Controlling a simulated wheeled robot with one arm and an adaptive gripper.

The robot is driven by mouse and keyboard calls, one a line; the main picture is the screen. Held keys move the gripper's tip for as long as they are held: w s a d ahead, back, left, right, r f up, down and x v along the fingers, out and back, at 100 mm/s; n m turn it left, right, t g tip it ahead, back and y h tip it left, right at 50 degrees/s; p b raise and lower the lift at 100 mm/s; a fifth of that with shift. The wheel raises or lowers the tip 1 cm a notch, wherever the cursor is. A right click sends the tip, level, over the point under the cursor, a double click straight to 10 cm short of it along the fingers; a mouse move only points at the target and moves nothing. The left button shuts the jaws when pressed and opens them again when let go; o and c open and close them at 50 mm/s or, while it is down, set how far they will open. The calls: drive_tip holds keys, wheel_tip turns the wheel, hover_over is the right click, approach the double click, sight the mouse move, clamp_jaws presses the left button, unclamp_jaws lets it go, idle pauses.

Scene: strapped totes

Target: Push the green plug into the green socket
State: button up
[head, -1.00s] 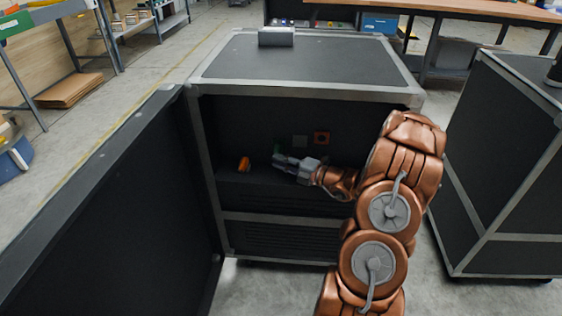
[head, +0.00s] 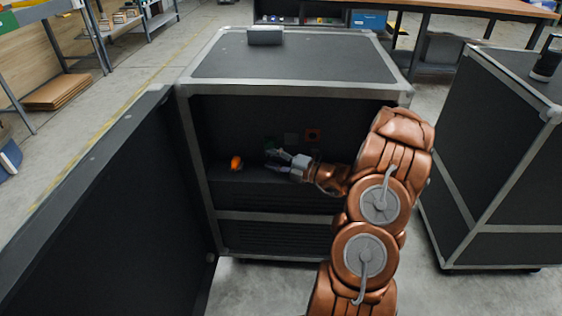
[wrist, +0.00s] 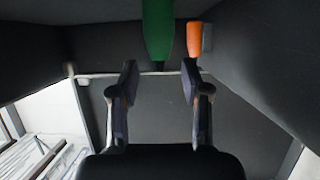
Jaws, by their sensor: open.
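In the wrist view a green tapered piece (wrist: 158,30), which looks like the green plug, comes down from the top edge with its dark tip just beyond my fingertips. My gripper (wrist: 158,74) is open, and nothing is between its fingers. In the head view my gripper (head: 274,159) reaches into the open case from the right, and the green plug cannot be made out there. A dark green patch (head: 270,142), which looks like the green socket, is on the case's back wall just above my fingertips, partly hidden.
An orange plug (head: 236,163) is on the ledge left of my gripper; it also shows in the wrist view (wrist: 194,38). The case's open door (head: 110,215) is at the left, another case (head: 490,170) at the right.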

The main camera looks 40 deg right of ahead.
drive_tip(key=v, duration=1.1)
drive_tip(key=shift+s+d, duration=0.2)
drive_tip(key=shift+s, duration=0.15)
drive_tip(key=w+a+r+n+g+y, duration=0.1)
drive_tip(key=a+r+n+g+y, duration=0.15)
drive_tip(key=a+n, duration=0.35)
drive_tip(key=a+r+n+g+y, duration=0.2)
drive_tip(key=a+n+g, duration=0.15)
drive_tip(key=a, duration=0.45)
drive_tip(key=s+a+r+n+g+h, duration=0.1)
drive_tip(key=s+a+r+n+g, duration=0.1)
drive_tip(key=s+a+n+g, duration=0.6)
drive_tip(key=s+a+r+n+g, duration=0.1)
drive_tip(key=s+a+n+g, duration=0.25)
drive_tip(key=a+n, duration=0.8)
drive_tip(key=s+d+r+n+g+h, duration=0.2)
drive_tip(key=s+n+h, duration=0.9)
drive_tip(key=s+n, duration=0.6)
wheel_tip(320, 180, up, 22)
drive_tip(key=n+t+p, duration=0.1)
drive_tip(key=n+p, duration=0.1)
drive_tip(key=p, duration=1.9)
drive_tip(key=shift+w+d+r+n, duration=0.2)
drive_tip(key=shift+w+n, duration=0.05)
drive_tip(key=shift+n, duration=0.15)
